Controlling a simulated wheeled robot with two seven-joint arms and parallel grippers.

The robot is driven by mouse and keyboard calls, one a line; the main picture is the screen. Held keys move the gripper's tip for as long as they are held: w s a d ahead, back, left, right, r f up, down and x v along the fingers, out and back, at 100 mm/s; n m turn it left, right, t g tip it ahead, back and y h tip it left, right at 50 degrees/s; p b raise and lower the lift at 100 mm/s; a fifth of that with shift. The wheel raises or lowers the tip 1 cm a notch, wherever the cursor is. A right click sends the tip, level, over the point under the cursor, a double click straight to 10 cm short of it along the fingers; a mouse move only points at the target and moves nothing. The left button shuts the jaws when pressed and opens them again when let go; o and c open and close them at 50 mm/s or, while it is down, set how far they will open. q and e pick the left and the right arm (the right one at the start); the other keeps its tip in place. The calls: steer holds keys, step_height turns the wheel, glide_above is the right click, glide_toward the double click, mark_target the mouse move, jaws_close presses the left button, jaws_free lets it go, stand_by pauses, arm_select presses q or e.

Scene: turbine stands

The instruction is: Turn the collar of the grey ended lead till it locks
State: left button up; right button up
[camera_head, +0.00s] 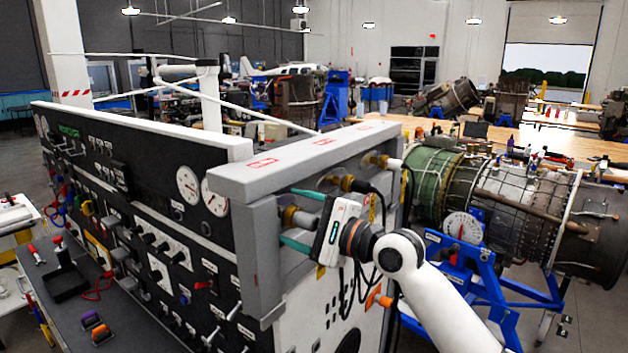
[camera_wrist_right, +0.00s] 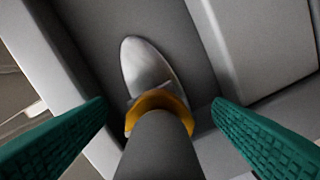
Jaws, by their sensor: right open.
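My right gripper (camera_head: 289,215) is open at the side of the grey test stand (camera_head: 262,176), its two teal fingers one above the other. A brass-coloured connector (camera_head: 297,217) shows between the fingers. In the right wrist view the dark grey lead end (camera_wrist_right: 160,150) runs up the middle to a yellow-orange collar (camera_wrist_right: 158,104). A silver metal fitting (camera_wrist_right: 147,66) lies beyond the collar. The fingers stand on either side of the collar, apart from it. Whether the collar is locked cannot be told. My left gripper is not in view.
More connectors, one with a dark end (camera_head: 350,184) and one with a white end (camera_head: 385,162), sit farther along the stand. Black cables hang below them. A blue engine stand (camera_head: 500,300) with a turbine stands at the right. The stand's top ledge overhangs the connectors.

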steer(key=shift+d, duration=0.15)
steer(key=shift+v, duration=2.45)
